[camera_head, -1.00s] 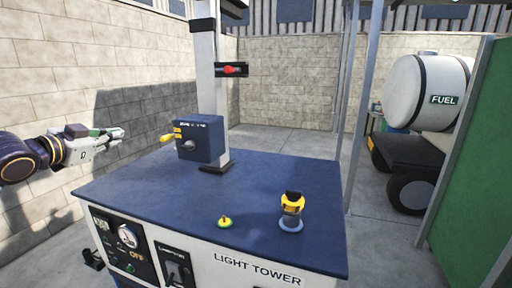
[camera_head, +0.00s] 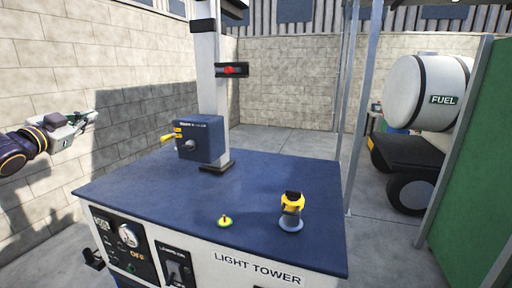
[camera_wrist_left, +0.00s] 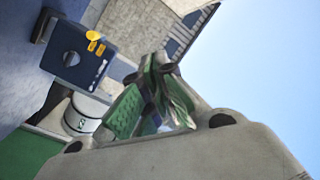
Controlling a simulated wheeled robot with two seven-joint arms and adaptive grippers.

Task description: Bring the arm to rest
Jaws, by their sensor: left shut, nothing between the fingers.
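My left gripper (camera_head: 92,117) is at the left of the head view, raised in front of the block wall. It is shut and empty, apart from the light tower and to the left of its blue box. In the left wrist view my left gripper (camera_wrist_left: 180,100) shows its fingers together with nothing between them. My right gripper is in neither view.
The light tower cabinet (camera_head: 130,184) has a blue top with a mast (camera_head: 207,80), a blue winch box (camera_head: 199,138), a yellow-black fitting (camera_head: 291,212) and a yellow-green cap (camera_head: 225,221). A white fuel tank (camera_head: 425,92) and green panel (camera_head: 480,180) stand at right.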

